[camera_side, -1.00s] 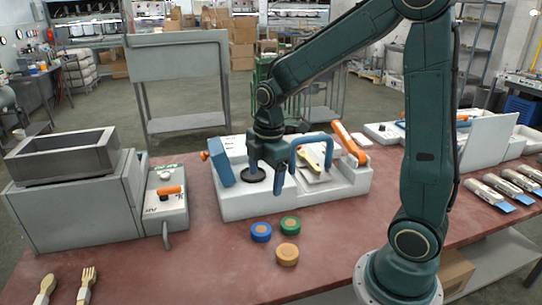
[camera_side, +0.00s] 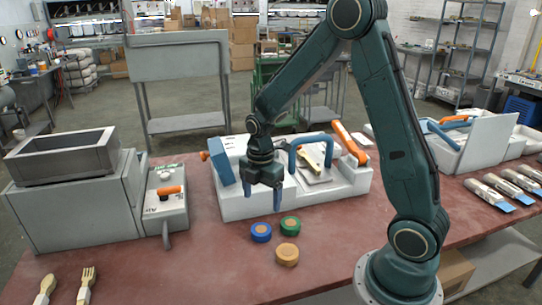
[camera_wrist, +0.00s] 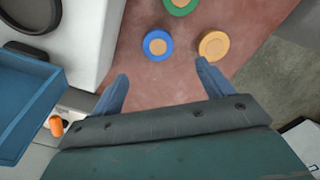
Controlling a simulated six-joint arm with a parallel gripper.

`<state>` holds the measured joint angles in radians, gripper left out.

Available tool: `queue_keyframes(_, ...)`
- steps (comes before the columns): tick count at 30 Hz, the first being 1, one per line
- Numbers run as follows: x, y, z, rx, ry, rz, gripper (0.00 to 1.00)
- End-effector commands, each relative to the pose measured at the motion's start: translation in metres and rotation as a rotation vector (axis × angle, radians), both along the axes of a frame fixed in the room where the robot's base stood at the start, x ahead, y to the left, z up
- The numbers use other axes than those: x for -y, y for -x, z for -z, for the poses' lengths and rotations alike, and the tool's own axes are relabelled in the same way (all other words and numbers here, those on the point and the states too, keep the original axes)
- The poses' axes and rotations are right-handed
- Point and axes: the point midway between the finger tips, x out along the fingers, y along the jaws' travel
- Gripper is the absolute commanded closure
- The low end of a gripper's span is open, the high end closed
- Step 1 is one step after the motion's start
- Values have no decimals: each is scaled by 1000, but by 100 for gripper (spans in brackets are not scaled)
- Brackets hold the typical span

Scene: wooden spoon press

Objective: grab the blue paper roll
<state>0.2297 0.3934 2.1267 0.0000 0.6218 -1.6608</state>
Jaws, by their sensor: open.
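The blue paper roll (camera_side: 261,232) lies flat on the red table in front of the white press. It has a blue rim and a tan centre. In the wrist view the blue roll (camera_wrist: 158,45) lies ahead of my fingers, between their lines and apart from both. My gripper (camera_side: 262,208) points down just above and behind the rolls, open and empty. Its two blue fingers (camera_wrist: 162,85) also show spread apart in the wrist view. A green roll (camera_side: 290,226) is right of the blue one. An orange-tan roll (camera_side: 287,254) lies in front of them.
The white press (camera_side: 345,183) with its blue handle and orange lever stands behind the rolls. A grey box machine (camera_side: 75,215) is at left. A wooden spoon and fork lie at front left. The table (camera_side: 190,275) left of the rolls is bare.

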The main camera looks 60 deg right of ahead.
Motion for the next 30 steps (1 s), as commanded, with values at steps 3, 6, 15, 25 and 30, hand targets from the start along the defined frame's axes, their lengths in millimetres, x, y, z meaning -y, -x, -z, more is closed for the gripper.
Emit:
queue_keyframes(3,0,0,18,-4,-1,0,21)
queue_keyframes(6,0,1,32,-4,-1,0,21)
queue_keyframes(15,0,0,57,-2,0,1,21)
queue_keyframes(25,0,0,61,0,0,1,21)
queue_keyframes(30,1,-1,72,-3,0,1,21)
